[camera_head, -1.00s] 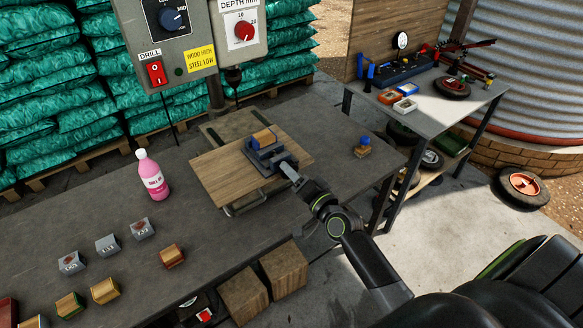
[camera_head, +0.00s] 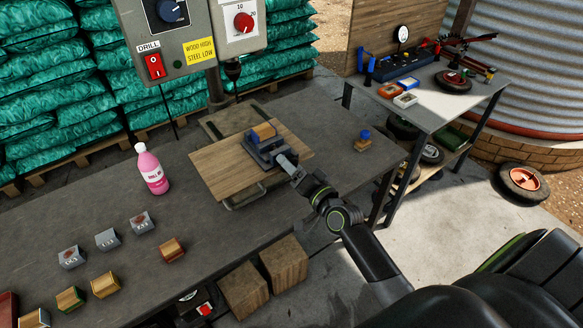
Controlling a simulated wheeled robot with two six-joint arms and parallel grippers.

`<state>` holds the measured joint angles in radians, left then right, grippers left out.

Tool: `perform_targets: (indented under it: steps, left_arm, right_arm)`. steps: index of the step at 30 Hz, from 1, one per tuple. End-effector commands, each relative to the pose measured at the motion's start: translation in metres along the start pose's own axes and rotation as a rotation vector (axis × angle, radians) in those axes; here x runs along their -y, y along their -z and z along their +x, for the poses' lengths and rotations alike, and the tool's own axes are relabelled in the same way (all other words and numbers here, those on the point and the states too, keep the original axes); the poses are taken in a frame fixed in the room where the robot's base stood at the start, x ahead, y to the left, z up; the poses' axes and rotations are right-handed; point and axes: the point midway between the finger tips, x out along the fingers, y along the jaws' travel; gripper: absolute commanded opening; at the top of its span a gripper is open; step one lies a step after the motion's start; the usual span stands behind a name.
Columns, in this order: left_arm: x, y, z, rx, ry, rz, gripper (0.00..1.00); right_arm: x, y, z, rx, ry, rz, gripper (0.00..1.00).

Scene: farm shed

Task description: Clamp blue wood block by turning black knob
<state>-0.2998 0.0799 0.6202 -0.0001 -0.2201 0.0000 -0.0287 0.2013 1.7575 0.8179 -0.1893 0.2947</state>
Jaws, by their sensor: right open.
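A grey-blue vise (camera_head: 258,150) sits on a wooden board (camera_head: 213,172) on the workbench. A small wood block with a blue part (camera_head: 263,131) sits in the vise, between its jaws as far as I can see. My right gripper (camera_head: 285,161) is at the vise's near right end, pointing at it, and is open. The black knob is not distinguishable; the gripper covers that end of the vise. Whether the gripper's fingers touch the knob cannot be told. My left gripper is not in view.
A pink bottle (camera_head: 152,170) stands left on the bench (camera_head: 110,200). Grey and wooden blocks lie at front left. A blue-topped wooden piece (camera_head: 363,140) lies to the right. The drill control box (camera_head: 172,40) hangs above the bench. A side table (camera_head: 437,105) holds tools.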

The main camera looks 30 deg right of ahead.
Motion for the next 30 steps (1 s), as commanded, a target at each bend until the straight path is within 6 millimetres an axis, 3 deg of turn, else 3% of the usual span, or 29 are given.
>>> perform_targets:
  steps: [15,30]
  left_arm:
    - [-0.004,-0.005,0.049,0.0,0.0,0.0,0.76]
    - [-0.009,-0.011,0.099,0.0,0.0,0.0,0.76]
  right_arm:
    - [-0.004,-0.003,0.0,-0.002,0.002,-0.749,0.65]
    - [-0.004,-0.003,0.0,-0.003,0.001,-1.37,0.65]
